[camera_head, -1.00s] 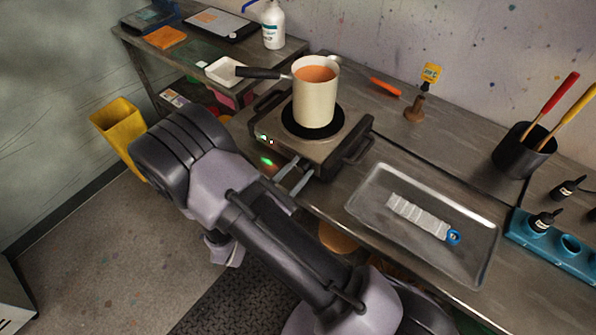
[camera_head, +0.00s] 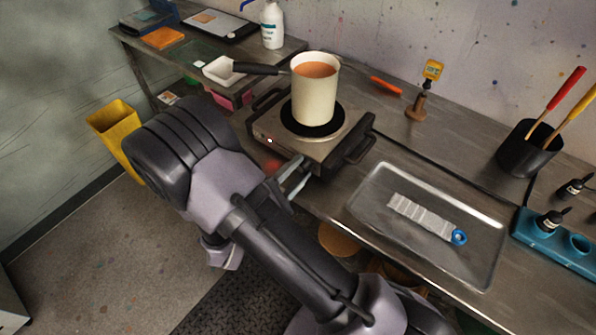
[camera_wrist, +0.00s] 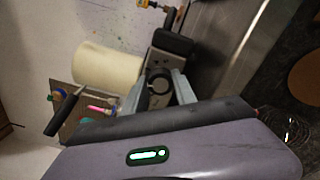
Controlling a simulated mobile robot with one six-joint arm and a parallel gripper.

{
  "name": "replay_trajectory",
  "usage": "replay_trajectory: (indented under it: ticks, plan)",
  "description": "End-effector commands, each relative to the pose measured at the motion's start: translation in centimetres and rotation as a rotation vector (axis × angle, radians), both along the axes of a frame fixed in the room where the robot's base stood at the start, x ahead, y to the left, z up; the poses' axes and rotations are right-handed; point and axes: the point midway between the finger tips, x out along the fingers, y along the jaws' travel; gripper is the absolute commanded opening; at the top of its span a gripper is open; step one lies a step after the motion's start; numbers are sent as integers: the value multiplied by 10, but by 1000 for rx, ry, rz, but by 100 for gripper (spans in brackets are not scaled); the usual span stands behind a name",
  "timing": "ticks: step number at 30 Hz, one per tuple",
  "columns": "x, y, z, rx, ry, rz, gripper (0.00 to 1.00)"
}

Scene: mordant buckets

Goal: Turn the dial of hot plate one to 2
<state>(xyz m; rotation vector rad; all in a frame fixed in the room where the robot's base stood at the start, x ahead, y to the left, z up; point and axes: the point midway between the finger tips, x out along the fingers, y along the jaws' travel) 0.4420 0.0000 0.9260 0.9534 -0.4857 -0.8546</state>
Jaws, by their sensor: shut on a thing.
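The hot plate (camera_head: 285,148) is a low metal box with dark side handles and a black heating disc. It stands on the steel bench under a cream pot (camera_head: 314,98) of orange liquid. Its dark round dial (camera_wrist: 157,82) is on the front and lies between my gripper's fingers in the wrist view. My gripper (camera_head: 296,172) is at the front face of the hot plate, shut on the dial. In the head view, my arm and fingers mostly hide the dial. The dial's marks and setting cannot be read.
The pot's dark handle (camera_head: 256,68) points left above the plate. A metal tray (camera_head: 376,190) with a pale strip lies on the right. Behind are an orange tool (camera_head: 386,86) and a yellow-topped stand (camera_head: 416,106). A white tray (camera_head: 217,72) is at the left.

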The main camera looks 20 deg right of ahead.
Motion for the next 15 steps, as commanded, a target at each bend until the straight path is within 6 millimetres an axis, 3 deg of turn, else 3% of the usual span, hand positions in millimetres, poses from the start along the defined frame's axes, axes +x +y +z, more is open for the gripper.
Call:
replay_trajectory:
  ticks: [15]
  plan:
    - [0, 0, -1, 16, -19, 0, 0]
